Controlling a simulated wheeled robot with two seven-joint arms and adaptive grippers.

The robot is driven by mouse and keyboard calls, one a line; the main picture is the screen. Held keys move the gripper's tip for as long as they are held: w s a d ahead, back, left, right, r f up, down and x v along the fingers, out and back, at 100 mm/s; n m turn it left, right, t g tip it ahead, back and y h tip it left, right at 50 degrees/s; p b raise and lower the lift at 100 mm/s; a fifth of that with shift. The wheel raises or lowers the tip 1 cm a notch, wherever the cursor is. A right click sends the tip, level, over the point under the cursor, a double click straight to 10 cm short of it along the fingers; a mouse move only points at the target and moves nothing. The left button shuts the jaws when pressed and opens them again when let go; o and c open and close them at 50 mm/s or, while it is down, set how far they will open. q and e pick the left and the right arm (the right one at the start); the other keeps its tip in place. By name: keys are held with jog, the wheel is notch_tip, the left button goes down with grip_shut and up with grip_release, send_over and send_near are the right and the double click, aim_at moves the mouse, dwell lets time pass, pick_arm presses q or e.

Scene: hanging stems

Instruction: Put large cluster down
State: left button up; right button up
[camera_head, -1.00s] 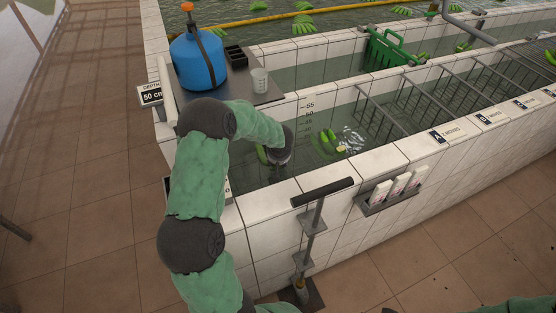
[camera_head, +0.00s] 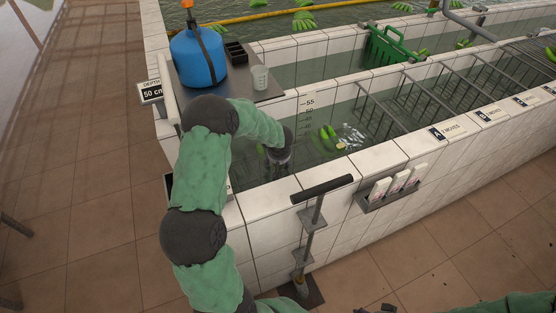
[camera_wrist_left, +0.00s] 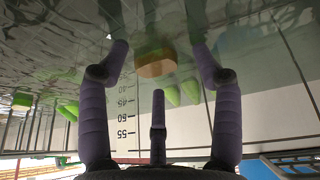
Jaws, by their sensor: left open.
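My left gripper (camera_head: 278,162) reaches down into the near tank's water by the depth scale. In the left wrist view its fingers (camera_wrist_left: 160,55) are spread open. A green cluster piece with a tan cut face (camera_wrist_left: 156,66) shows between and beyond the fingertips, with green finger tips (camera_wrist_left: 180,95) beside it. I cannot tell whether any finger touches it. In the head view a bit of green (camera_head: 261,150) shows just left of the gripper, mostly hidden. Another green cluster (camera_head: 328,136) floats right of the gripper. My right gripper (camera_head: 375,309) is barely visible at the bottom edge.
A blue jug (camera_head: 198,58) and cup (camera_head: 260,78) stand on a steel shelf. Metal bars (camera_head: 410,95) divide the tank on the right.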

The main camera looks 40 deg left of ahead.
pick_arm(q)
jog(key=shift+r, duration=0.15)
jog(key=shift+w+r+b, duration=0.1)
jog(key=shift+r+b, duration=0.15)
jog(key=shift+b, duration=0.05)
jog(key=p+v, duration=0.5)
jog(key=v, duration=0.7)
jog(key=shift+r+p, duration=0.25)
jog(key=shift+p, duration=0.1)
